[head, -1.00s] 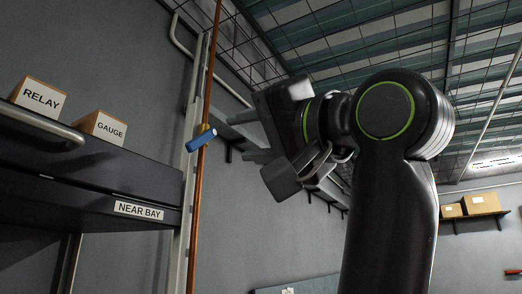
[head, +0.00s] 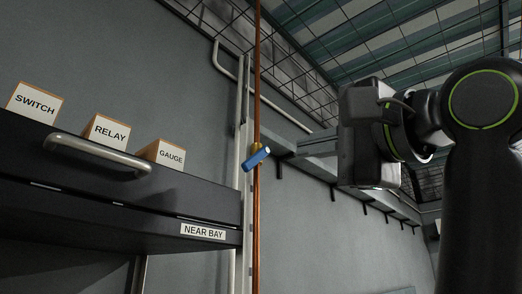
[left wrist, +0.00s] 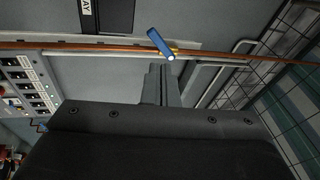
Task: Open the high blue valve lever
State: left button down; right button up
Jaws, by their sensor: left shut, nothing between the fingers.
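The blue valve lever (head: 257,159) sits on a brass-coloured valve body (head: 256,147) on a thin vertical copper pipe (head: 257,220). The lever slants across the pipe, its right end a little higher in the head view. In the left wrist view the lever (left wrist: 160,43) lies just beyond the fingertips. My left gripper (head: 298,147) is to the right of the lever, its fingers pointing left toward it, with a gap between. Its fingers are shut and empty, and show in the left wrist view (left wrist: 158,70). My right gripper is not in view.
A dark shelf labelled NEAR BAY (head: 203,232) stands left of the pipe, with a metal handle (head: 97,153) and boxes marked SWITCH (head: 34,104), RELAY (head: 106,132) and GAUGE (head: 165,156). A pale vertical pipe (head: 239,190) runs close beside the copper one. Wire mesh hangs above.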

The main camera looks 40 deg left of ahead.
aim_at(256, 153)
pick_arm(q)
jog(key=w+a+r+n+g+p, duration=0.15)
jog(key=a+r+n+g, duration=0.35)
jog(key=n, duration=1.1)
jog(key=a+r+n+g+p, duration=0.3)
jog(key=a+n+g, duration=0.35)
jog(key=n, duration=0.95)
jog(key=w+f, duration=0.1)
jog(key=a+f+t+p, duration=0.1)
jog(key=w+f+t+p, duration=0.1)
jog(key=shift+w+a+f+y, duration=0.25)
jog(key=shift+w+y, duration=0.05)
jog(key=shift+s+a, duration=0.2)
